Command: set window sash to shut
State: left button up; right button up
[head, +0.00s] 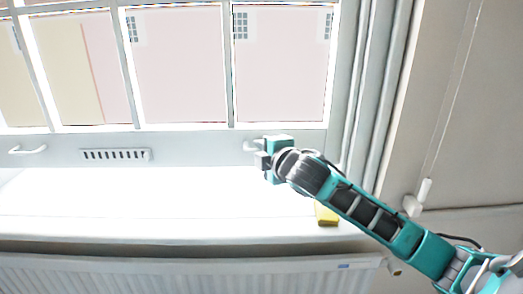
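The white window sash (190,142) spans the upper left and middle of the head view, with its glazing bars above. Its bottom rail is low, close above the white sill; I cannot tell whether a gap is left beneath it. One lift handle (27,149) is at the left of the rail. A second lift handle (249,146) is at the right, partly hidden by my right gripper (261,158). The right gripper's fingertips are at this handle. Whether they are closed on it cannot be made out. My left gripper is out of view.
The broad white sill (150,205) is mostly clear. A yellow block (326,214) lies near its right end, beneath my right arm. A white radiator (180,275) is below the sill. A cord with a white pull (424,190) hangs on the right wall. A slotted vent (115,155) is on the rail.

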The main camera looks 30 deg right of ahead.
jog(key=shift+w, duration=0.3)
jog(key=shift+c, duration=0.2)
jog(key=shift+f, duration=0.1)
grip_shut()
